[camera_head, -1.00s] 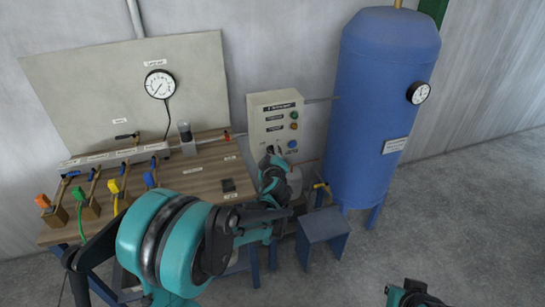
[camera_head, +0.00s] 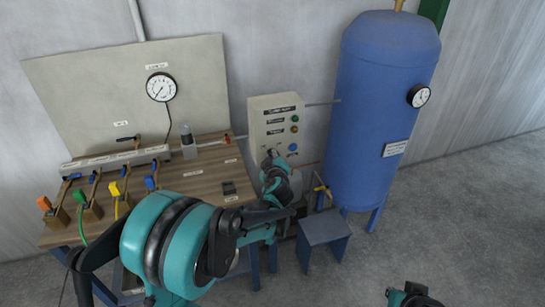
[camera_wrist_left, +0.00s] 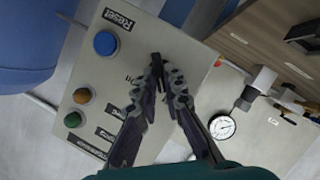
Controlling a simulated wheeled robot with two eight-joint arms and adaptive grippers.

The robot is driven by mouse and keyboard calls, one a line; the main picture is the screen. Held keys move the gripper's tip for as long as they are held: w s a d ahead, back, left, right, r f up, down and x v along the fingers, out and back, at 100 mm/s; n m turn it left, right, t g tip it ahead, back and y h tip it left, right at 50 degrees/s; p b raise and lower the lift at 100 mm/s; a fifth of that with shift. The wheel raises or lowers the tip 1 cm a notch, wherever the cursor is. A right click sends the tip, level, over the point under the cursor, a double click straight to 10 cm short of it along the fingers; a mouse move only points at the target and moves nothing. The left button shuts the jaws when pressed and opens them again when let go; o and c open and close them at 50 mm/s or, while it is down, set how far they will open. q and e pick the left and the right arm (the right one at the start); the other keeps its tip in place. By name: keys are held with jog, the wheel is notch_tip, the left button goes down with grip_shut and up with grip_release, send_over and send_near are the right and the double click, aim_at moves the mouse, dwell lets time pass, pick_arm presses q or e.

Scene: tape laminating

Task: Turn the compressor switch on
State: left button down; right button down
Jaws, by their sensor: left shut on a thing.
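The compressor control box (camera_head: 262,104) is pale, mounted on the wall left of the blue tank. It carries a green light (camera_wrist_left: 73,119), an amber light (camera_wrist_left: 82,95) and a blue button (camera_wrist_left: 105,43) beside a "Reset" label. My left gripper (camera_head: 271,156) is at the lower left of the box face. In the left wrist view its fingertips (camera_wrist_left: 160,68) are close together against the panel, beside the blue button and apart from it. My right gripper cannot be made out.
The blue tank (camera_head: 385,100) with a gauge stands at the right. A wooden bench (camera_head: 200,180) with several coloured-handled valves is at the left, below a board with a gauge (camera_head: 161,87). A small blue stand (camera_head: 324,230) is on the floor below the box.

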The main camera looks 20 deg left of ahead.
pick_arm(q)
jog(key=shift+w+d+f+m+g+y, duration=0.2)
jog(key=shift+m+g+y, duration=0.7)
jog(key=shift+m, duration=1)
jog(key=shift+w+d+r+m+g+y, duration=0.2)
jog(key=shift+m+g+y, duration=0.3)
jog(key=shift+m+y, duration=1.1)
jog(key=shift+d+f+m+g+y, duration=0.1)
jog(key=shift+d+m+g+y, duration=0.45)
jog(key=shift+m, duration=1.65)
jog(key=shift+a+g+y, duration=0.25)
jog(key=shift+y, duration=0.1)
jog(key=c, duration=1.6)
grip_release()
jog(key=shift+d, duration=0.1)
jog(key=v, duration=1.2)
